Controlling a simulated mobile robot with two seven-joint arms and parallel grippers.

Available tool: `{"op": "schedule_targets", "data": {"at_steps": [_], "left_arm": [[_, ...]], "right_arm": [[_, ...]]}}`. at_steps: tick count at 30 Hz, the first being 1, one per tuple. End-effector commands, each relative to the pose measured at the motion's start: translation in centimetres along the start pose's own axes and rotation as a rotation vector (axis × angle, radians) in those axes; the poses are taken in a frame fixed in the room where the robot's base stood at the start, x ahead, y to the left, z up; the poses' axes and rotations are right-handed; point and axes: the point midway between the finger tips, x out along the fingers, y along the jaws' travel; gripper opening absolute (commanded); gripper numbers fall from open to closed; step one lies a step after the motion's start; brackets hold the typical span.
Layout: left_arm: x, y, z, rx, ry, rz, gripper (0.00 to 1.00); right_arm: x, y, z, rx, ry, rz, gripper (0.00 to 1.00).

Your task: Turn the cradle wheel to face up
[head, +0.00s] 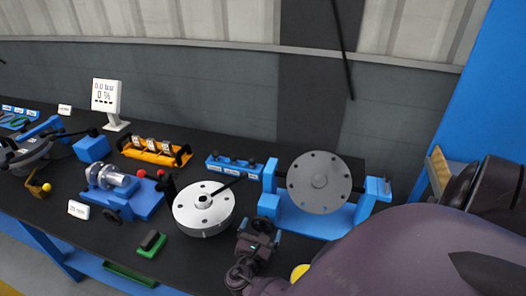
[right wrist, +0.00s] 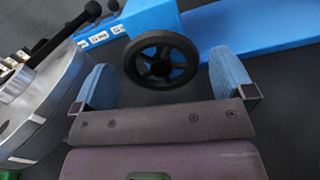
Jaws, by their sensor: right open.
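The blue cradle (head: 334,219) stands at the right of the bench and carries a grey flanged disc (head: 319,182) with a ring of holes, its flat face toward the head camera. The cradle wheel is a black spoked handwheel (right wrist: 161,60) in front of the blue cradle base in the right wrist view. My right gripper (head: 259,235) is at the cradle's front left corner. In the right wrist view its two blue-padded fingers (right wrist: 167,84) are wide open, with the wheel just ahead between them. I see no contact with the wheel. My left gripper is not in view.
A round silver flanged part (head: 204,208) lies close left of my right gripper. A blue rack (head: 234,166) stands behind it. A green block (head: 151,243), a blue pump fixture (head: 128,193) and an orange tray (head: 155,151) are further left. A wall closes the back.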

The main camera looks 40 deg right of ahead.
Motion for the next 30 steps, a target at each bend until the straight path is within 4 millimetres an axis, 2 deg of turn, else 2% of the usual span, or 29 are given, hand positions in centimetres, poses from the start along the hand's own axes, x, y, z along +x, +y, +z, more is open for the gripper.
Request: {"op": "schedule_targets", "data": {"at_steps": [6, 12, 18, 30], "left_arm": [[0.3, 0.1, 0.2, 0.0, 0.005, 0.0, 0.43], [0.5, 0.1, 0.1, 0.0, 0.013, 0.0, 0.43], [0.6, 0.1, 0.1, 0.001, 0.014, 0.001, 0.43], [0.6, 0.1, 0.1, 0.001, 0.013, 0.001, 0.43]], "right_arm": [[-4.2, 0.0, -0.2, 0.001, 0.004, -0.001, 1.0], [-7.0, 0.0, -0.1, 0.0, 0.002, -0.001, 1.0], [-8.2, 0.0, 0.0, 0.0, 0.0, -0.001, 1.0], [-8.3, 0.0, 0.0, 0.0, 0.001, -0.001, 1.0]]}}
